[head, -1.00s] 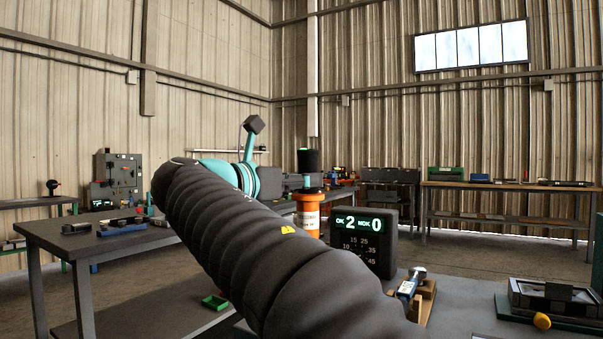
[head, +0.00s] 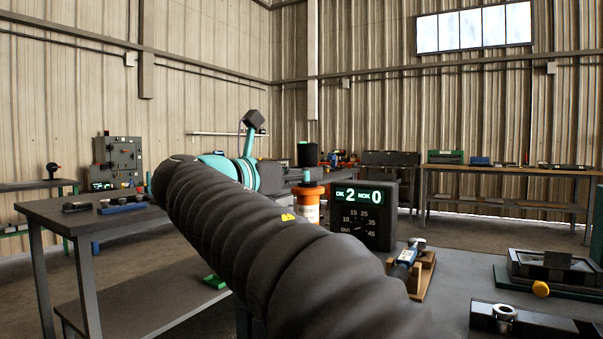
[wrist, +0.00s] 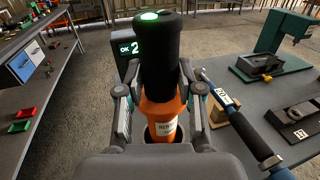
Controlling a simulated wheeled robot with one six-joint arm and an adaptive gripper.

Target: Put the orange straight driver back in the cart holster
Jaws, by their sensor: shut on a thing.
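The orange straight driver (wrist: 165,108) stands upright between the fingers of my gripper (wrist: 157,92), which is shut on it. Its black upper part has a lit green top, and its orange lower body carries a white label. In the head view the driver (head: 308,195) shows beyond my arm, left of the controller. A dark round rim, likely the cart holster (wrist: 183,133), shows around the driver's lower end in the wrist view. Whether the driver's tip is inside it or above it I cannot tell.
A controller box (head: 365,215) reading OK 2, NOK 0 stands close right of the driver. A blue-and-black tool (head: 405,262) lies on a wooden stand (head: 425,275) on the grey bench. A dark fixture (head: 553,268) sits farther right. A side table (head: 60,222) is at left.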

